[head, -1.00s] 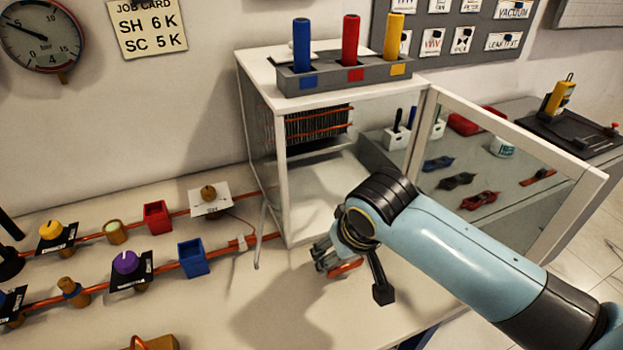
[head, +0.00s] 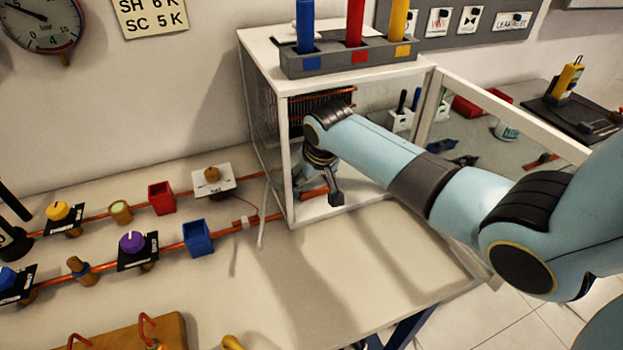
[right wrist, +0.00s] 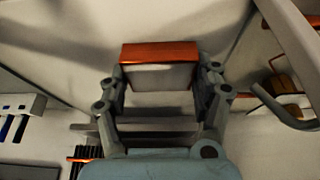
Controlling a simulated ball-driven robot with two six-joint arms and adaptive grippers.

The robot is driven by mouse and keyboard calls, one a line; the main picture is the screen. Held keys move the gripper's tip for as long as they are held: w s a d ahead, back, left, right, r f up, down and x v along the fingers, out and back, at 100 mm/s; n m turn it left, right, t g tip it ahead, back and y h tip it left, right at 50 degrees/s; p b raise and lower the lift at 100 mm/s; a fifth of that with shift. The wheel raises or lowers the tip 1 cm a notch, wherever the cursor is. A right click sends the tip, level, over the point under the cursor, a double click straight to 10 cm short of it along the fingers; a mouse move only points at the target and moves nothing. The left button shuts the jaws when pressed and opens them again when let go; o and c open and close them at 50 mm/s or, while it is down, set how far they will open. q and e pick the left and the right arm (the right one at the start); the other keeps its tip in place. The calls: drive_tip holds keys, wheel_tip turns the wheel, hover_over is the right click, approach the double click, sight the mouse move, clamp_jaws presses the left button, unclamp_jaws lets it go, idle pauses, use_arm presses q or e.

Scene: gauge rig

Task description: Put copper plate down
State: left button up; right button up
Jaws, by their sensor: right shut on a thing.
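The copper plate (head: 314,193) is a small orange-brown piece low inside the white glass-sided cabinet (head: 330,218), near its front left post. The plate also shows in the right wrist view (right wrist: 160,53), between the fingertips. My right gripper (head: 308,180) has reached in through the cabinet's open front and is shut on the plate; its fingers also show in the right wrist view (right wrist: 163,78). My wrist hides part of the fingers in the head view. I cannot tell whether the plate touches the cabinet floor. My left gripper is not in view.
The glass door (head: 515,108) stands open to the right, close to my right arm. A grey holder (head: 345,63) with blue, red and yellow cylinders sits on the cabinet top. Copper pipes (head: 110,262) with knobs run at left. The bench in front of the cabinet is clear.

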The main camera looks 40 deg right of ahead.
drive_tip(key=shift+r, duration=0.15)
drive_tip(key=o, duration=1.4)
drive_tip(key=shift+o, duration=1.3)
